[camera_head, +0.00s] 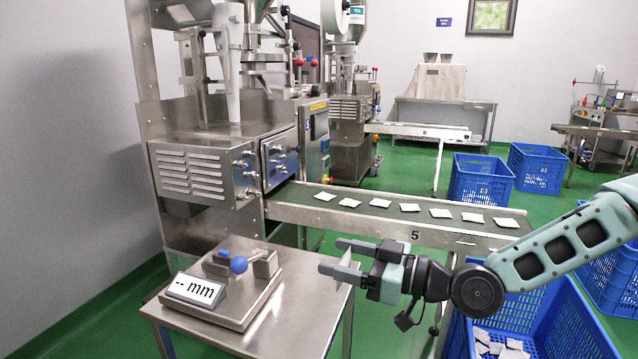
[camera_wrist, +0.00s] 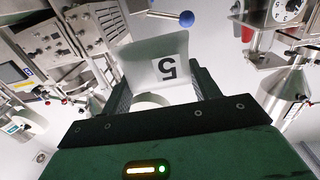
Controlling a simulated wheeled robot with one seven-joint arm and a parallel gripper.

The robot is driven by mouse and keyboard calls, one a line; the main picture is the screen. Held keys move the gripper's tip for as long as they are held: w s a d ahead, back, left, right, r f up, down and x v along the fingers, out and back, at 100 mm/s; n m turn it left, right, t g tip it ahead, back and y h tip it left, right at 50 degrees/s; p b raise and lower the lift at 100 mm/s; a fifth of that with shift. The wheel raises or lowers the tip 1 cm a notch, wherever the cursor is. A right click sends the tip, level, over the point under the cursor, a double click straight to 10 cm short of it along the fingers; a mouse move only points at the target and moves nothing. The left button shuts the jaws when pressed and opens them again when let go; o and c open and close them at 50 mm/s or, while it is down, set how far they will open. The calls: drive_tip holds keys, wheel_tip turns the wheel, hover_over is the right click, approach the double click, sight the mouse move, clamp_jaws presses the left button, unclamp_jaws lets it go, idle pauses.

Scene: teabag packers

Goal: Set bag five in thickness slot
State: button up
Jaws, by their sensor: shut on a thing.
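My gripper (camera_head: 334,257) is shut on a white bag (camera_head: 345,266), holding it up in the air over the right side of the steel table. In the wrist view the bag (camera_wrist: 152,66) stands between the fingers and bears a label reading 5, upside down. The thickness gauge (camera_head: 232,312) sits on the table, left of my gripper and apart from the bag. It has a blue ball knob (camera_head: 238,264), a metal block (camera_head: 265,263) and a display (camera_head: 195,290) showing "-- mm". The blue knob also shows in the wrist view (camera_wrist: 187,18), beyond the bag. The slot itself is not clearly visible.
Behind the table a conveyor (camera_head: 415,233) marked 5 carries a row of several white bags. A blue crate (camera_head: 550,318) with loose bags stands below my arm. A steel packing machine (camera_head: 205,170) rises behind the gauge. The table's front right (camera_head: 290,335) is clear.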

drive_tip(key=w+d+f+m+t+h, duration=0.45)
drive_tip(key=d+f, duration=0.35)
drive_tip(key=d, duration=0.2)
drive_tip(key=w+d+f+m+t+h, duration=0.3)
drive_tip(key=d+f+m+t+h, duration=0.25)
drive_tip(key=d+f, duration=0.3)
drive_tip(key=s+d+f+m+h, duration=0.35)
drive_tip(key=d+f+h, duration=0.3)
drive_tip(key=d, duration=0.35)
drive_tip(key=s+r+p, duration=0.4)
drive_tip(key=r+p, duration=0.4)
drive_tip(key=p, duration=0.2)
drive_tip(key=s+r+p, duration=0.5)
drive_tip(key=r+p, duration=0.4)
drive_tip(key=p, duration=0.2)
drive_tip(key=shift+t, duration=0.3)
drive_tip(key=shift+a, duration=0.15)
